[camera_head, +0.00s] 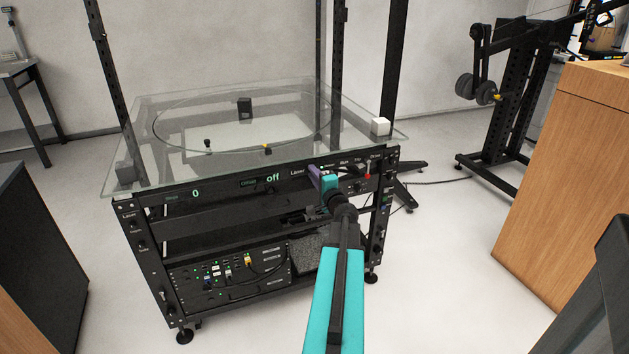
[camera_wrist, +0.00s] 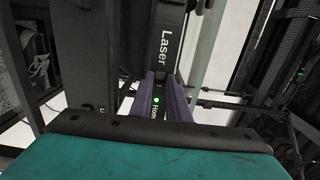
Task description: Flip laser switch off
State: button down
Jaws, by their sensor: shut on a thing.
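The turntable rig's front panel carries the label "Laser" (camera_head: 297,172) beside my gripper (camera_head: 316,174). The label also shows large in the wrist view (camera_wrist: 165,45), turned on its side. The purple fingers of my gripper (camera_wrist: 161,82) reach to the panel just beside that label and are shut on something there. The laser switch itself is hidden or too dark to make out between the fingertips, so its position cannot be read. A green light (camera_wrist: 156,100) shows between the fingers, next to lettering that begins "Hom".
The panel display (camera_head: 272,178) reads "off". Other controls, including a red one (camera_head: 367,176), sit right of my gripper. A wooden cabinet (camera_head: 560,160) stands at the right.

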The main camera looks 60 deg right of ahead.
jog(key=shift+b, duration=0.3)
jog(key=c, duration=1.7)
grip_release()
jog(key=shift+s+a, duration=0.1)
jog(key=p+v, duration=0.1)
jog(key=v, duration=0.7)
jog(key=shift+s+a+r, duration=0.1)
jog(key=shift+s+a, duration=0.05)
jog(key=shift+a, duration=0.1)
jog(key=p+v, duration=0.2)
jog(key=p, duration=0.5)
